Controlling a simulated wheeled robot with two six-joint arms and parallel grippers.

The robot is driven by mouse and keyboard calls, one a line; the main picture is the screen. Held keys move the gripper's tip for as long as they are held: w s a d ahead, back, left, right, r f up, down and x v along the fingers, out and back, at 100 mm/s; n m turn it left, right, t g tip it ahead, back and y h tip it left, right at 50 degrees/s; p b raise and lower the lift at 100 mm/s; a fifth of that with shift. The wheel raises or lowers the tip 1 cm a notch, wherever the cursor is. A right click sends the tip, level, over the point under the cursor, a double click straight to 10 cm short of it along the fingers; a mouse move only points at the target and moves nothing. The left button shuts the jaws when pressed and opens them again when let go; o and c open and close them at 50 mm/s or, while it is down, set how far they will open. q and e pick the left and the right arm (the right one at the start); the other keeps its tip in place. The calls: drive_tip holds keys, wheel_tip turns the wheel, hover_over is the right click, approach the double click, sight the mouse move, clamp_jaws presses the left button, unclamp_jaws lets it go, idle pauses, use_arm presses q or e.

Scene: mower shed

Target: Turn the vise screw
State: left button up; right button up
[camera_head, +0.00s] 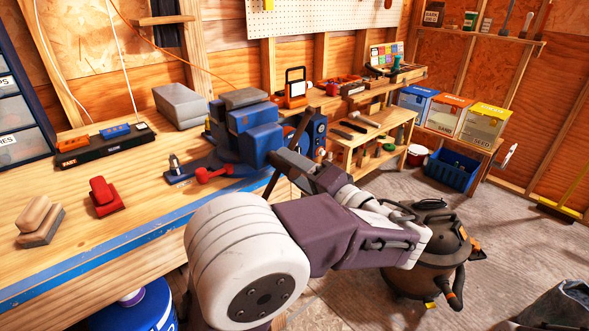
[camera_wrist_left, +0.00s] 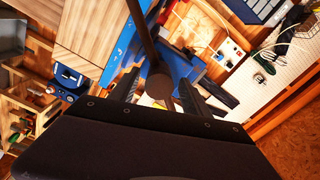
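The blue vise (camera_head: 252,143) is mounted at the workbench's front edge and also shows in the left wrist view (camera_wrist_left: 180,70). Its screw has a dark, slanted handle bar (camera_head: 297,130); in the left wrist view the bar (camera_wrist_left: 142,28) passes through a round dark screw head (camera_wrist_left: 158,86). My left gripper (camera_head: 283,163) is at the front of the vise, by the bar. In the left wrist view its two fingers (camera_wrist_left: 158,92) stand apart, one on each side of the screw head, with gaps visible. Contact with the bar is unclear. My right gripper is not in view.
On the workbench (camera_head: 130,200) are a red tool (camera_head: 104,195), a wooden-handled brush (camera_head: 38,220) and a dark tray (camera_head: 105,145). A lower shelf unit (camera_head: 370,140) stands beyond. A shop vacuum (camera_head: 428,270) is on the floor at right, near my left arm.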

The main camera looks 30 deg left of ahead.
use_arm(q)
drive_tip(key=shift+d, duration=0.15)
drive_tip(key=p+v, duration=0.1)
drive_tip(key=v, duration=0.8)
